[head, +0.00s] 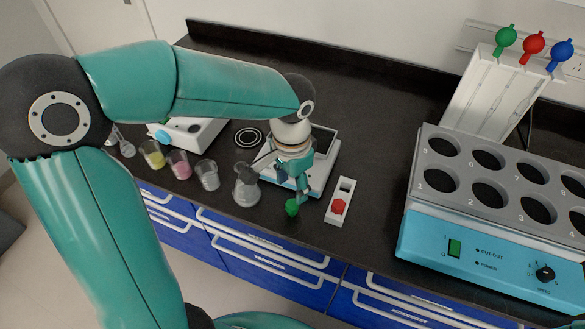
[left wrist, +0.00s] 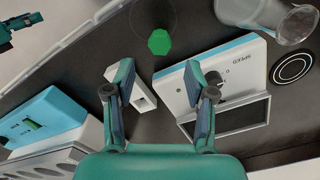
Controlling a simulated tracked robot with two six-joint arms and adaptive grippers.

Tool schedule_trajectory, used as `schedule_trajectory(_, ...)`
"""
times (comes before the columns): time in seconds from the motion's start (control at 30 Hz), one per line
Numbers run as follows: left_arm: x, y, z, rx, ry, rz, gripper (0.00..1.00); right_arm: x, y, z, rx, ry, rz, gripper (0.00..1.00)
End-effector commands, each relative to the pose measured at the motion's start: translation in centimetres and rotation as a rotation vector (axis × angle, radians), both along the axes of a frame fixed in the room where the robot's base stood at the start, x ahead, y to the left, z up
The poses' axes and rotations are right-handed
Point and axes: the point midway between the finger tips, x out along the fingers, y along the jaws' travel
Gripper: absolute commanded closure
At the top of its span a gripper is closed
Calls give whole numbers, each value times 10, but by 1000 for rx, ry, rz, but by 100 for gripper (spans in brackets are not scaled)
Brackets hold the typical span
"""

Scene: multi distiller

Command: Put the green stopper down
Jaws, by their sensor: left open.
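The green stopper (head: 292,207) is near the front edge of the black counter, just below my left gripper (head: 296,184) in the head view. In the left wrist view the green stopper (left wrist: 159,42) shows beyond the gap between my left fingertips (left wrist: 158,70). The fingers are spread, with nothing visible between them.
A flask (head: 246,188) and several beakers stand left. The blue-white device (head: 322,165) is behind my gripper. A large multi-hole heater (head: 430,236) fills the right.

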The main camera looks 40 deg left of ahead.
Motion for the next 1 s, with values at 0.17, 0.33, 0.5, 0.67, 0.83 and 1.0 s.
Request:
schedule_trajectory(0.17,1,0,33,0,-5,-1,45,0,0,1,0,0,0,60)
schedule_trajectory(0.33,1,0,48,0,-2,-2,45,0,0,2,0,0,0,60)
schedule_trajectory(0.5,0,0,51,0,1,-2,45,0,0,2,0,0,0,60)
schedule_trajectory(0.67,0,0,51,0,1,-2,45,0,0,2,0,0,0,60)
schedule_trajectory(0.83,0,0,51,1,1,-2,45,0,0,2,0,0,0,60)
schedule_trajectory(1.0,0,0,50,1,1,-2,45,0,0,2,0,0,0,60)
